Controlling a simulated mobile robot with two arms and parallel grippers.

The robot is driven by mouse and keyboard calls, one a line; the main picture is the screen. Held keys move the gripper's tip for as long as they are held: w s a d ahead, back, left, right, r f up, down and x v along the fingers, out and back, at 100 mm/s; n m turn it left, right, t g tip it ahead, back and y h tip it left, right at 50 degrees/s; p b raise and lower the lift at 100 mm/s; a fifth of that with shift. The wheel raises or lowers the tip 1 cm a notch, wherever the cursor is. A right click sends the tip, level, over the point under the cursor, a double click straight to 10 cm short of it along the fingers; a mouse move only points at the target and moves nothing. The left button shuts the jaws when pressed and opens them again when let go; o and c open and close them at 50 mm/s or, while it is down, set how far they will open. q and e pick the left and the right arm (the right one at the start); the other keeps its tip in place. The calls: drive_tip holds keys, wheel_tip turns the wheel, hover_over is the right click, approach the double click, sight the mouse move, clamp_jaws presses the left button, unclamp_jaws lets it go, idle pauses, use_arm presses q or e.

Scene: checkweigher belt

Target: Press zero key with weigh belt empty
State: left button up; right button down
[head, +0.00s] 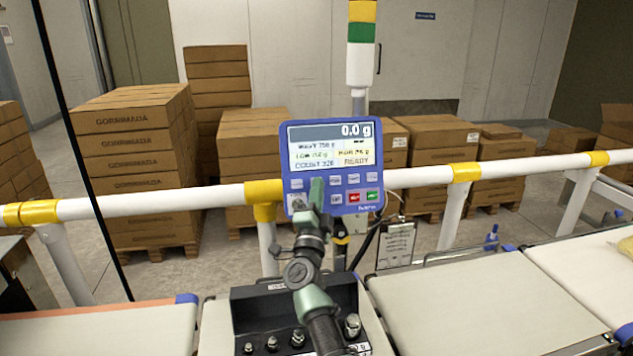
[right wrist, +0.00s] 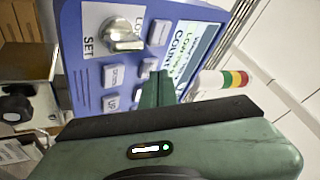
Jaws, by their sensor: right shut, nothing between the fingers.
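Below the screen are rows of pale keys, a red key (head: 354,196) and a green key (head: 373,195). My right gripper (head: 317,188) is shut and empty, its tip in front of the keys at the panel's left half, covering some of them. In the right wrist view the fingertips (right wrist: 155,90) overlap the panel (right wrist: 90,80) beside its keys and knob (right wrist: 122,35); I cannot tell whether they touch. The left gripper is out of view.
A black case of metal weights (head: 240,308) stands below my right arm. The belt (head: 490,300) right of it is bare. A yellowish item (head: 626,246) lies on the far right belt. The white rail (head: 150,205) crosses behind; a clipboard (head: 396,245) hangs below it.

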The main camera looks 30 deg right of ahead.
drive_tip(key=shift+s+a+r+p, duration=0.2)
drive_tip(key=shift+s+p, duration=0.15)
drive_tip(key=shift+s, duration=0.2)
drive_tip(key=s+p, duration=0.1)
drive_tip(key=s+r+p, duration=0.1)
drive_tip(key=s, duration=0.1)
drive_tip(key=s+a+p, duration=0.1)
drive_tip(key=p, duration=0.1)
drive_tip(key=shift+s+r, duration=0.15)
drive_tip(key=shift+s, duration=0.15)
idle(0.6)
